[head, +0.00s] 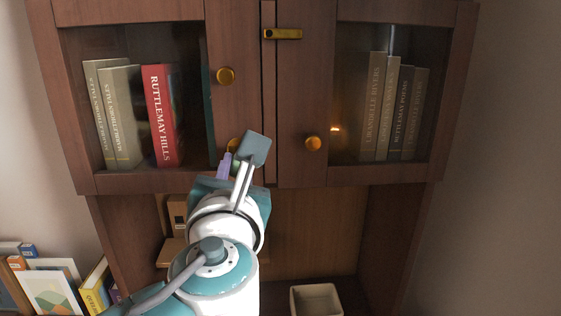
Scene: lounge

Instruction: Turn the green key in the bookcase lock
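A round brass piece (233,145) low on the left door is mostly hidden behind my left gripper and may be the lock. My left gripper (243,160) is right in front of it, its grey fingertip near the door's lower inner corner. A small green bit (237,166), perhaps the green key, shows beside the fingertip. A purple piece (223,166) is just left of it. The fingers hide most of this spot, so I cannot tell whether they grip the key. My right gripper is out of view.
Brass knobs stick out on the left door (225,76) and right door (313,143). A brass latch (282,34) spans the door gap above. Books, including a red one (162,115), stand behind the glass. A pale square container (316,299) stands in the open space below.

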